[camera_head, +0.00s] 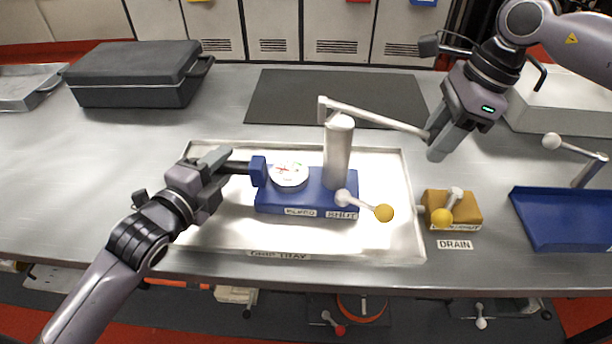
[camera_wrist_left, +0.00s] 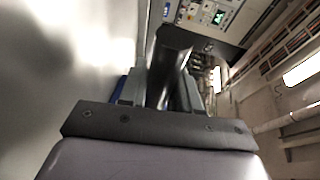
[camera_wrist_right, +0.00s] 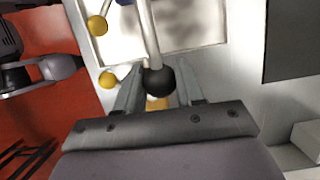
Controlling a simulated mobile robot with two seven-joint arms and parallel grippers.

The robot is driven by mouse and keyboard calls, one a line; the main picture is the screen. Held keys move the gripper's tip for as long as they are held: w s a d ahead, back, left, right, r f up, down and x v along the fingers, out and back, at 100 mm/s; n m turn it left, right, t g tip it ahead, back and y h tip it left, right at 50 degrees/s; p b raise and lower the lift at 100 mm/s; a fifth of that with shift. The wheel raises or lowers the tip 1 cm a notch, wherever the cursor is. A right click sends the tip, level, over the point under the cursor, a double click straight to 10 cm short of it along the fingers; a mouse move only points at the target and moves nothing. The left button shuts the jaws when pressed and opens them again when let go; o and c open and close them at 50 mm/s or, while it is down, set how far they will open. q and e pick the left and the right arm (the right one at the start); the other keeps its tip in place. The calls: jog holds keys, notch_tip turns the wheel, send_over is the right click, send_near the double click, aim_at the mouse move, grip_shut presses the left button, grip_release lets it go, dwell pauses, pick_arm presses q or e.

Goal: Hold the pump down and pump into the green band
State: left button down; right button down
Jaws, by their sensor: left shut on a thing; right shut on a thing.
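The hand pump has a blue base (camera_head: 305,195), a pale upright cylinder (camera_head: 338,155) and a long lever (camera_head: 375,117) slanting slightly down to the right. My right gripper (camera_head: 437,150) is shut on the lever's end; the right wrist view shows its black ball knob (camera_wrist_right: 159,80) between the fingers. My left gripper (camera_head: 232,168) is shut on a dark side handle (camera_wrist_left: 168,65) left of the base. The round white gauge (camera_head: 289,174) sits on the base; its needle and coloured marks are too small to read. A yellow-knobbed bleed lever (camera_head: 384,212) points right near the SHUT label.
The pump stands in a shallow white tray (camera_head: 220,235). A yellow drain block (camera_head: 468,207) with its own yellow-knobbed lever is at the right. A blue bin (camera_head: 560,235) lies farther right, a dark case (camera_head: 135,85) back left. A dark mat (camera_head: 280,100) lies behind.

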jog(key=shift+d, duration=0.1)
jog(key=shift+a+v, duration=0.15)
jog(key=shift+v, duration=0.95)
jog(key=shift+a+v, duration=0.15)
jog(key=shift+v, duration=0.95)
jog(key=shift+r, duration=0.15)
jog(key=shift+w, duration=0.1)
jog(key=shift+r, duration=2.05)
